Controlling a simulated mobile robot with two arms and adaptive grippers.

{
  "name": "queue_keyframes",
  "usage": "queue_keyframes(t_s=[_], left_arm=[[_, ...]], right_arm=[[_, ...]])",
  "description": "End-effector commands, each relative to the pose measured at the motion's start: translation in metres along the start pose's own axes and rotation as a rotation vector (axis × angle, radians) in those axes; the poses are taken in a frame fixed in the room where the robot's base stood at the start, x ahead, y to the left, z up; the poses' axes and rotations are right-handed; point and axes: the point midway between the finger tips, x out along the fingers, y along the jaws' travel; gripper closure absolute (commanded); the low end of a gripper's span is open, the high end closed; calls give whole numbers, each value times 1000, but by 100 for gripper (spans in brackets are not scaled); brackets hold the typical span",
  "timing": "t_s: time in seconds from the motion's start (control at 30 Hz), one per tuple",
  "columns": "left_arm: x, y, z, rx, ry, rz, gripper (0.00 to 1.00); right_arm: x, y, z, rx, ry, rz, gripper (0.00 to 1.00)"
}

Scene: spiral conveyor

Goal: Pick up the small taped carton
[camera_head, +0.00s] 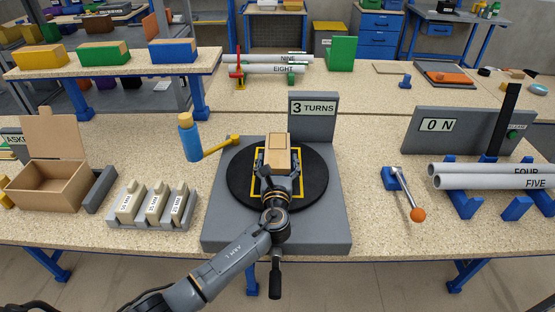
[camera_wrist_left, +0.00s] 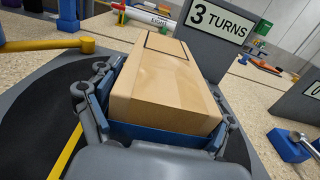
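The small taped carton (camera_head: 278,152) is a tan box with a dark outline on its top. It sits within the yellow square on the black turntable (camera_head: 316,186) in the head view, and fills the middle of the left wrist view (camera_wrist_left: 165,85). My left gripper (camera_head: 279,168) is low over the turntable, with one finger on each side of the carton. The fingers look spread, with a narrow gap beside the carton in the head view. Their contact with its lower sides is hidden. My right gripper is not in view.
A grey "3 TURNS" sign (camera_head: 314,117) stands right behind the turntable. A yellow-knobbed lever (camera_head: 222,146) and a blue bottle (camera_head: 189,138) are at its left. Labelled blocks (camera_head: 153,203) and an open cardboard box (camera_head: 50,185) lie farther left. Grey tubes (camera_head: 490,176) and an orange-knobbed crank (camera_head: 408,193) are right.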

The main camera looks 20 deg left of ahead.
Motion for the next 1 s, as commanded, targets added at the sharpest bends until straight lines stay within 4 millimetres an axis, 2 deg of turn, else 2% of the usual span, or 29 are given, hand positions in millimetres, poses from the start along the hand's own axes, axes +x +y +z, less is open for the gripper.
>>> queue_keyframes(t_s=[0.03, 0.2, 0.23, 0.47, 0.63, 0.77, 1.0], left_arm=[[0, 0, 0, 0, 0, 0, 38], [0, 0, 0, 0, 0, 0, 73], [0, 0, 2, 0, -3, 0, 77], [0, 0, 2, -1, -3, 0, 77], [0, 0, 10, -2, -4, 0, 77], [0, 0, 31, -4, -8, 0, 78], [-38, 14, 81, -3, -7, -2, 78]], right_arm=[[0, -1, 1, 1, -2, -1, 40], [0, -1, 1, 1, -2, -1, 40], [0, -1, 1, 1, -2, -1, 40], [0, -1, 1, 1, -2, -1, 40], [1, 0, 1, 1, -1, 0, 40], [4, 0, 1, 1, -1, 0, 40], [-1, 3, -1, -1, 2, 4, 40]])
